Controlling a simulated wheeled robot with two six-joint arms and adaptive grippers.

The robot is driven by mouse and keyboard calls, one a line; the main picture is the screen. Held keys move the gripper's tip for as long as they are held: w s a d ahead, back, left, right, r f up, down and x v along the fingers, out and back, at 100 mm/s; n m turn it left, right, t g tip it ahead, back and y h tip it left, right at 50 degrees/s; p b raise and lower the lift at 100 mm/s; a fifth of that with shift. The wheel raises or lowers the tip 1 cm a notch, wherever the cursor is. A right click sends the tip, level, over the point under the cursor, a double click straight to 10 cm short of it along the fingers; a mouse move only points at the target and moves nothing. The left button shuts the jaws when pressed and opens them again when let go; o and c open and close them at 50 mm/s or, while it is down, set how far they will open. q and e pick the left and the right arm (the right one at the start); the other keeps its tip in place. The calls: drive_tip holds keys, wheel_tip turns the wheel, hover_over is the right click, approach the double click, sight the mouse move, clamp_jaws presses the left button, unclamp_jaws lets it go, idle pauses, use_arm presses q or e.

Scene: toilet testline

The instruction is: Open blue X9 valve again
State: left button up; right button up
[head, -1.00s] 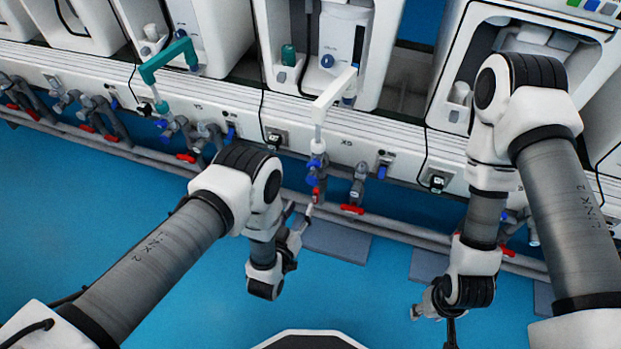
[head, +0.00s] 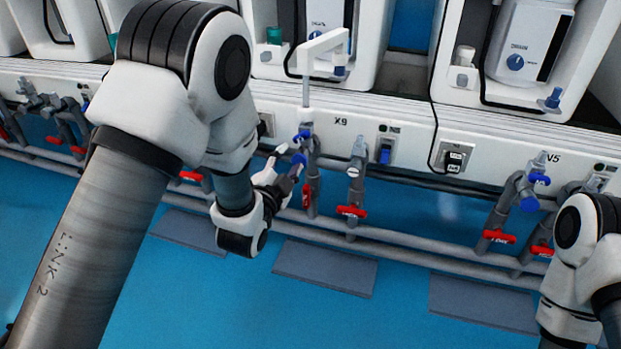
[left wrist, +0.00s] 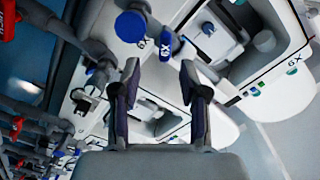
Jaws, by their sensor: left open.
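The blue X9 valve handle (head: 302,135) sits on a grey pipe below the X9 label in the head view. In the left wrist view the blue handle (left wrist: 166,46) carries upside-down lettering. A round blue knob (left wrist: 131,26) is beside it. My left gripper (head: 287,158) is close to the X9 pipe on its left. In the left wrist view my left gripper (left wrist: 158,70) is open, with nothing between its fingers, and the handle shows just beyond the fingertips. Contact cannot be told. My right gripper is out of view.
A red handle (head: 306,195) is lower on the X9 pipe, and another red handle (head: 351,211) is to its right. A white spout (head: 322,47) rises above the valve. Grey mats (head: 325,268) lie on the open blue floor.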

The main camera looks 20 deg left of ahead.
sight(300, 140)
use_arm(q)
drive_tip(key=w+b, duration=0.1)
drive_tip(key=w, duration=0.1)
drive_tip(key=w+b, duration=0.1)
drive_tip(key=w, duration=0.1)
drive_tip(key=w+b, duration=0.1)
drive_tip(key=w, duration=0.2)
drive_tip(key=shift+w+d+r, duration=0.1)
drive_tip(key=shift+d+r, duration=0.05)
drive_tip(key=shift+r, duration=0.1)
drive_tip(key=shift+w+r, duration=0.15)
drive_tip(key=shift+w, duration=0.25)
clamp_jaws()
